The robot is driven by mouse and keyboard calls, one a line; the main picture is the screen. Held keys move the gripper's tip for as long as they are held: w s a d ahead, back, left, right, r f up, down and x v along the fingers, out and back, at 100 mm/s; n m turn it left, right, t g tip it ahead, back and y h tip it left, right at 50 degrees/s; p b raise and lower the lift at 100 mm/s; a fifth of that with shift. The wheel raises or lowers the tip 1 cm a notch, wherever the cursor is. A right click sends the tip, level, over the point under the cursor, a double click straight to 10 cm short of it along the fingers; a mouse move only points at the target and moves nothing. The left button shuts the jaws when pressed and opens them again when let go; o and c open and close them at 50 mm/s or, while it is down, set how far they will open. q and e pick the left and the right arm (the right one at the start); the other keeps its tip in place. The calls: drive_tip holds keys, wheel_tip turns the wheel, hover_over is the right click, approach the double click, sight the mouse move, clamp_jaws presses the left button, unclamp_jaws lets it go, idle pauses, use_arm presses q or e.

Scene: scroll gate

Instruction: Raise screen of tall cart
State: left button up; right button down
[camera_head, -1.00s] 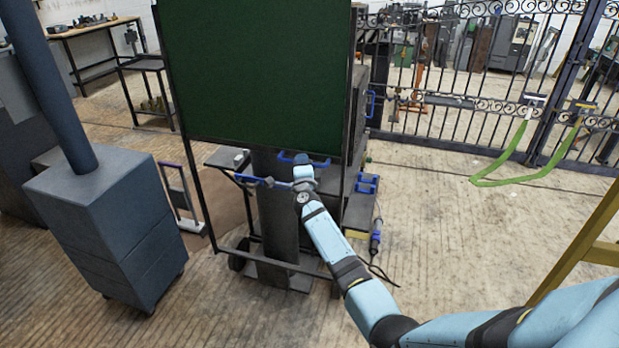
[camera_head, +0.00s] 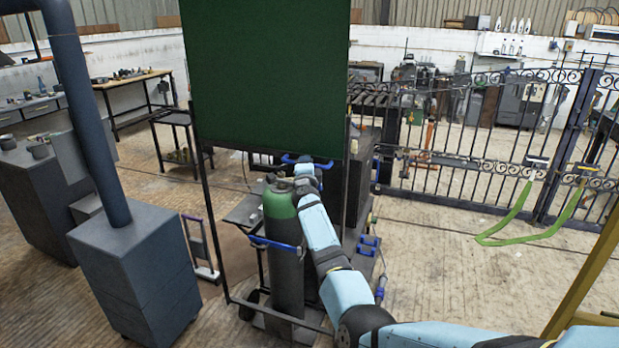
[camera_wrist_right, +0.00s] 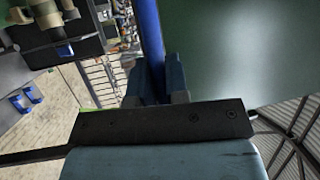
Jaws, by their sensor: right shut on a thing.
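The tall cart's dark green screen (camera_head: 268,70) hangs in a thin black upright frame (camera_head: 208,210). It also fills the upper right of the right wrist view (camera_wrist_right: 240,50). A blue handle (camera_head: 290,158) sits at the screen's bottom edge. My right gripper (camera_head: 306,172) is at this handle, its fingers mostly hidden in the head view. In the right wrist view, the blue bar (camera_wrist_right: 150,40) runs between the two fingers, which are shut on it. A gas cylinder with a green top (camera_head: 280,205) stands on the cart below the screen. My left gripper is not in view.
A dark grey-blue box with a post (camera_head: 130,265) stands left of the cart. Blue-handled items (camera_head: 368,245) sit low at its right. A black iron gate (camera_head: 450,170) with green straps (camera_head: 505,225) crosses the right.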

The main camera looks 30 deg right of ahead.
drive_tip(key=shift+r, duration=0.6)
drive_tip(key=shift+d+r, duration=0.1)
drive_tip(key=c, duration=1.1)
unclamp_jaws()
drive_tip(key=shift+c, duration=0.2)
drive_tip(key=shift+s+a+p, duration=0.2)
drive_tip(key=shift+p, duration=0.2)
drive_tip(key=p+v, duration=0.4)
drive_tip(key=v, duration=0.9)
drive_tip(key=shift+s, duration=0.2)
